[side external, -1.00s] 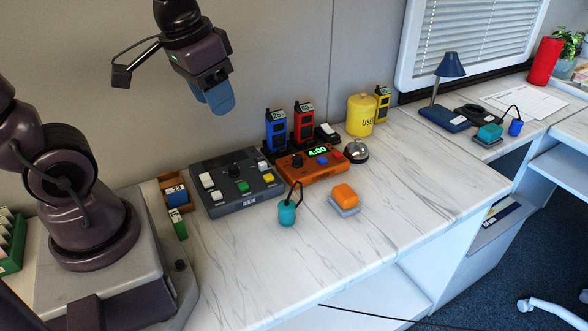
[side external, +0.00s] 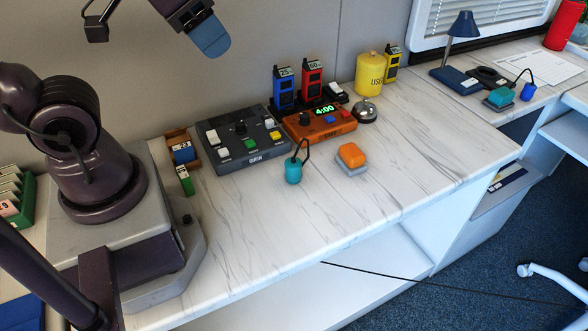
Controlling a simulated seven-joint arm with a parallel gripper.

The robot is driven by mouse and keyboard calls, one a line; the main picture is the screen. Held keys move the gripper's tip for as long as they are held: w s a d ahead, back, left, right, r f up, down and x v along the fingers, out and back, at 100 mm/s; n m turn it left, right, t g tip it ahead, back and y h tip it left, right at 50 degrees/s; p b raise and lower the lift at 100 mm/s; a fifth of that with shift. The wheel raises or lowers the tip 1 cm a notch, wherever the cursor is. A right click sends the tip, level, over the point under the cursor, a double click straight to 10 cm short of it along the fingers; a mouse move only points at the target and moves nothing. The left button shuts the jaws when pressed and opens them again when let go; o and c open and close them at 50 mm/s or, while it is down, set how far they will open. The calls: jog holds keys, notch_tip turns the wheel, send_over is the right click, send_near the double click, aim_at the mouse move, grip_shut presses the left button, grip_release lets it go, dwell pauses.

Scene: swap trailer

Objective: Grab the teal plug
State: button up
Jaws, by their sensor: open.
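The teal plug (side external: 293,171) is a small teal cylinder standing on the near part of the white marble counter, with a black cord looping up from its top. It stands in front of the orange console (side external: 318,122) and left of an orange block on a grey base (side external: 351,158). My gripper (side external: 210,38) is high above the counter at the upper left, well away from the plug. Its blue fingertips overlap from this side, so the gap between them is hidden. Nothing shows in its grip.
A grey button console (side external: 238,160) stands left of the plug, with a small wooden box (side external: 180,140) beside it. Blue and red timers, a yellow canister (side external: 370,78) and a bell (side external: 366,112) stand behind. The counter in front of the plug is clear.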

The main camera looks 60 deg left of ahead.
jog(key=o, duration=0.5)
jog(key=shift+o, duration=0.2)
jog(key=m+g+y, duration=0.8)
jog(key=m+y, duration=0.4)
jog(key=m, duration=0.4)
send_near(297, 167)
jog(key=s, duration=0.1)
jog(key=s+d+f, duration=0.1)
jog(key=s, duration=0.2)
jog(key=shift+s+d+f, duration=0.2)
jog(key=shift+s+f, duration=0.1)
jog(key=w, duration=0.1)
jog(key=w+r+m+t+y, duration=0.1)
jog(key=w, duration=0.1)
jog(key=shift+w, duration=0.1)
jog(key=shift+y, duration=0.3)
jog(key=x, duration=0.7)
jog(key=shift+a, duration=0.25)
jog(key=shift+w+f+x, duration=0.1)
jog(key=shift+w+x, duration=0.05)
jog(key=shift+x, duration=0.75)
jog(key=shift+w+f+x, duration=0.1)
jog(key=shift+w+x, duration=0.05)
jog(key=shift+x, duration=0.8)
jog(key=shift+w+x, duration=0.15)
jog(key=shift+x, duration=0.75)
